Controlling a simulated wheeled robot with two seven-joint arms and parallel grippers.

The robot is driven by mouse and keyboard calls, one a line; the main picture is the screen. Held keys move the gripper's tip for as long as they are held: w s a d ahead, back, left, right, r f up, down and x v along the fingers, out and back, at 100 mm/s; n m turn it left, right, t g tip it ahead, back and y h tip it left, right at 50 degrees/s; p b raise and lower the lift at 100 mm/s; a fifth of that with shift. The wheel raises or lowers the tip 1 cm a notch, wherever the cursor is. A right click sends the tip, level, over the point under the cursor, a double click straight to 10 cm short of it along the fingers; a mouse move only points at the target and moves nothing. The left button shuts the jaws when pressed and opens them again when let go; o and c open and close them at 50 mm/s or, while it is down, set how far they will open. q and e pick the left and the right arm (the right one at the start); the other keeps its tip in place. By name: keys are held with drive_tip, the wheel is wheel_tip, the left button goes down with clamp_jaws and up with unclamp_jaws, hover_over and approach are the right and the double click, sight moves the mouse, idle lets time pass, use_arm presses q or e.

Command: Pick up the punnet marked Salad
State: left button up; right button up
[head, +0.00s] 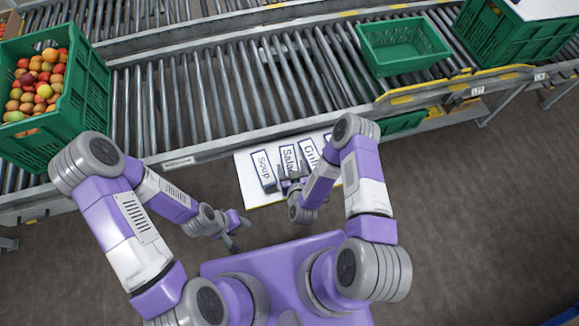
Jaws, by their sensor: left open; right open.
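A white card marked Salad (289,157) lies in a row between one marked Soup (263,166) and one marked Grill (309,153), on a white board (246,182) in front of the conveyor. My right gripper (290,181) is open over the near end of the Salad label and hides what lies there. I cannot make out a separate punnet under it, or whether the fingers touch anything. My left gripper (240,231) is open and empty, left of and nearer than the board, above the floor.
A roller conveyor (227,95) runs across behind the board. Bare floor (470,220) lies at right.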

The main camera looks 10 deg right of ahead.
drive_tip(key=shift+w+f, duration=0.15)
drive_tip(key=shift+w, duration=0.25)
drive_tip(key=shift+c, duration=0.2)
drive_tip(key=c, duration=0.8)
